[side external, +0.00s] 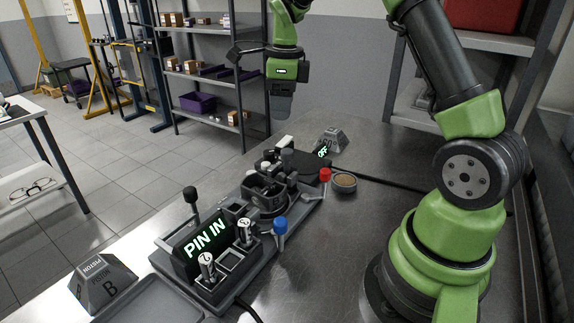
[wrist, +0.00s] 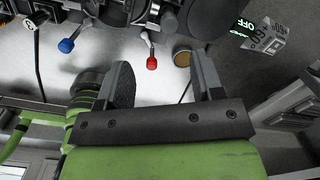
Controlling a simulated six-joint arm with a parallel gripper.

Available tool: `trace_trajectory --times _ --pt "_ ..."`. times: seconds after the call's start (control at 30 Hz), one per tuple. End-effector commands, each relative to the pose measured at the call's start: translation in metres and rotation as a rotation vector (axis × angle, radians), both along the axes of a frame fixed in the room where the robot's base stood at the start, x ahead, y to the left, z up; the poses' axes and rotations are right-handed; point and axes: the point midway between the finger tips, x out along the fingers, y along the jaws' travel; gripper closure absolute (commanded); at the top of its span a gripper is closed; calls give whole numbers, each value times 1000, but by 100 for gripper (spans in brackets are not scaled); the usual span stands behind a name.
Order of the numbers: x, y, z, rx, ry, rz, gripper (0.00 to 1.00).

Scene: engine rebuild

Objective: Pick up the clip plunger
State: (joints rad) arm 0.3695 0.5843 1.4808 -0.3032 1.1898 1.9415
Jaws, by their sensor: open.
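My gripper (side external: 281,108) hangs above the far end of the bench, high over the fixture and touching nothing. In the wrist view its two fingers are apart with nothing between them (wrist: 164,78). I cannot tell for sure which part is the clip plunger. A black-knobbed stick (side external: 190,194) stands beside the lit "PIN IN" display (side external: 203,244).
Red-knobbed (side external: 325,174) and blue-knobbed (side external: 280,226) levers stick out from the fixture. A small round brown-topped dish (side external: 344,182) and an "OFF" sign box (side external: 322,151) are near. A "PISTON B" block (side external: 103,284) is front left. The bench right of the fixture is mostly clear.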

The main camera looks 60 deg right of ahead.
Motion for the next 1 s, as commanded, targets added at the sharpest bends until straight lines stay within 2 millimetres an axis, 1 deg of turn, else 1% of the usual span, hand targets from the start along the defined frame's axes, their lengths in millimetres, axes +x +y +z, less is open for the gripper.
trace_trajectory --times 0.03,0.1,0.23,0.43,0.5,0.67,0.83,0.9,1.0 --pt "3 -9 -13 7 25 -84 39" --pt "5 -16 -24 11 47 -177 39" --pt "7 -23 -38 13 67 -262 39" --pt "6 -23 -68 14 71 -271 39" --pt "6 -23 -76 14 69 -269 39" --pt "5 -22 -87 15 68 -269 39" --pt "-1 -18 -114 15 71 -268 39" --pt "0 -19 -123 14 69 -267 39" --pt "0 -19 -131 14 67 -268 39"
